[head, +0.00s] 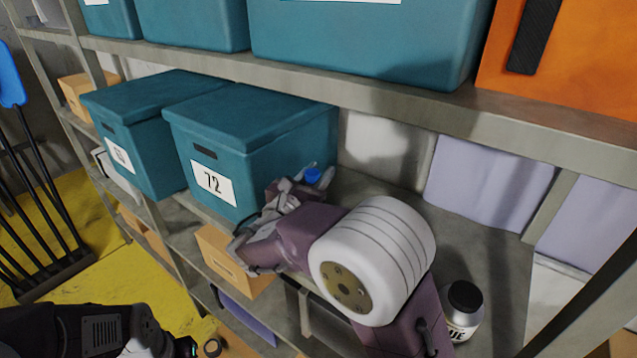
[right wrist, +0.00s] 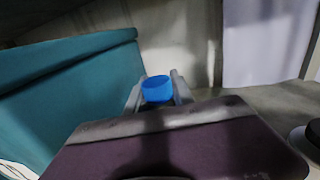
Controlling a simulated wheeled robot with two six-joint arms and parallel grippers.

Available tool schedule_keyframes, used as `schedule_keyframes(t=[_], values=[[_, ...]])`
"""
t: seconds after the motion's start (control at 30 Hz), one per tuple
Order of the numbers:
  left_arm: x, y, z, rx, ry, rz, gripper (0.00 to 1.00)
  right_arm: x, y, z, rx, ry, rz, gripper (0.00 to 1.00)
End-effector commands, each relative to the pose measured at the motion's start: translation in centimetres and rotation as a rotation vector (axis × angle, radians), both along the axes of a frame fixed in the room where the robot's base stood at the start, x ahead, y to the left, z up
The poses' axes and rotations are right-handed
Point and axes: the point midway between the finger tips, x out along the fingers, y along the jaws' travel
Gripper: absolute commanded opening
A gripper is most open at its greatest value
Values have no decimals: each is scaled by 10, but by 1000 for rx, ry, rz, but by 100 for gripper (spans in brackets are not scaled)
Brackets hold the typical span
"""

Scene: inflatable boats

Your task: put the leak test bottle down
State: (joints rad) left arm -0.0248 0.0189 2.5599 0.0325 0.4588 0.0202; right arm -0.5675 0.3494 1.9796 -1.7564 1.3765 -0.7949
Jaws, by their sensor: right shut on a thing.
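The leak test bottle shows mainly as a blue cap (head: 312,176), just right of the teal box marked 72. My right gripper (head: 298,186) is shut on the bottle, over the middle shelf. In the right wrist view the blue cap (right wrist: 157,88) stands upright between the two grey fingers of the gripper (right wrist: 157,92). The bottle's body is hidden behind my wrist, so I cannot tell whether its base touches the shelf.
The teal box 72 (head: 255,140) is close left of the gripper. The upper shelf edge (head: 400,100) runs above.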

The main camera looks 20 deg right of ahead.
Motion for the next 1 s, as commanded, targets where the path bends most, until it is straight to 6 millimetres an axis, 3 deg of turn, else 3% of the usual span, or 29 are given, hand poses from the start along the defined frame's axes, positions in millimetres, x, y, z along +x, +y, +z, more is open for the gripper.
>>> schedule_keyframes(t=[0.27, 0.53, 0.87, 0.9, 0.97, 1.0], values=[[0, 0, 6, 0, 0, 0, 36, 9, -3, -8, -1, -1, 0, 0], [0, 0, 19, 0, 0, 0, 36, 9, -3, -44, -1, -1, 0, 0], [0, 0, 14, 0, 0, 0, 36, 9, -3, -49, 0, -3, 0, 0], [0, 0, 15, 0, 0, 0, 36, 9, -3, -49, 1, -1, 0, 34], [0, 0, 15, 0, 0, 0, 36, 9, -3, -49, 1, -1, 0, 50], [0, 0, 15, 0, 0, 0, 36, 9, -3, -49, 1, -1, 0, 50]])
